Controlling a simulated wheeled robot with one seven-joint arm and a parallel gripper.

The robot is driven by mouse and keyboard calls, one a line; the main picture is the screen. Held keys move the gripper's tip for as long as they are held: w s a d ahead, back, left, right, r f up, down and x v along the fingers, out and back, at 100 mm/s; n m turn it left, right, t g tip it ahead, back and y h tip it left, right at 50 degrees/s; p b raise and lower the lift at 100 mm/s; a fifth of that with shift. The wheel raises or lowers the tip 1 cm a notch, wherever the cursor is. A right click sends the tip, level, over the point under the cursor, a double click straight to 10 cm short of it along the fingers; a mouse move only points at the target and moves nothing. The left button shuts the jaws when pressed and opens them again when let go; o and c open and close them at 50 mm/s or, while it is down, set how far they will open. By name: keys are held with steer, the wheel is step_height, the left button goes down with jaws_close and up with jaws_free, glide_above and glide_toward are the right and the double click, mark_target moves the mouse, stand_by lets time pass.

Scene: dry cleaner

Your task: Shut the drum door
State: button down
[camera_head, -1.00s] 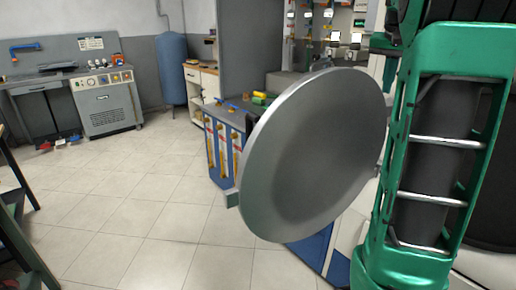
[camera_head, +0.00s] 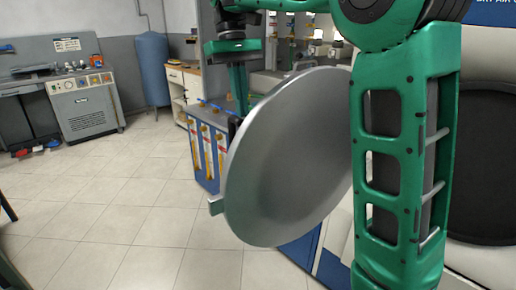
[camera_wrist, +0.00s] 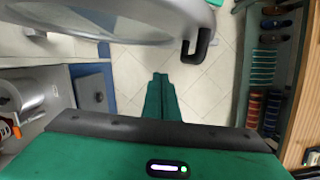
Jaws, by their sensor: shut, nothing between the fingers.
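The drum door (camera_head: 285,165) is a round grey metal disc, standing wide open in the middle of the head view. A small tab-like handle (camera_head: 216,206) sticks out at its lower left rim. In the wrist view the door (camera_wrist: 120,22) fills the upper left, with a dark hooked handle (camera_wrist: 198,47) at its right. My gripper (camera_wrist: 162,80) is shut and empty, its green fingers pointing below the door's edge in that view. In the head view my arm reaches past the door's upper left rim, and the fingertips are mostly hidden behind it. The dark drum opening (camera_head: 485,160) is at the right, partly behind my arm.
A blue-sided cabinet (camera_head: 205,150) stands behind the door. A grey machine (camera_head: 85,105) and a blue tank (camera_head: 153,68) are at the back left. Tiled floor (camera_head: 125,205) is clear at the left.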

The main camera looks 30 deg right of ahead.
mark_target(256, 149)
steer(key=shift+s+d+f, duration=0.1)
steer(key=shift+s+f, duration=1)
steer(key=shift+f, duration=0.5)
steer(key=shift+s+d+f, duration=0.15)
steer(key=shift+s+f, duration=0.95)
steer(key=shift+f, duration=0.5)
steer(key=shift+s+d+f, duration=0.1)
steer(key=shift+s+f, duration=1)
steer(key=shift+f, duration=0.5)
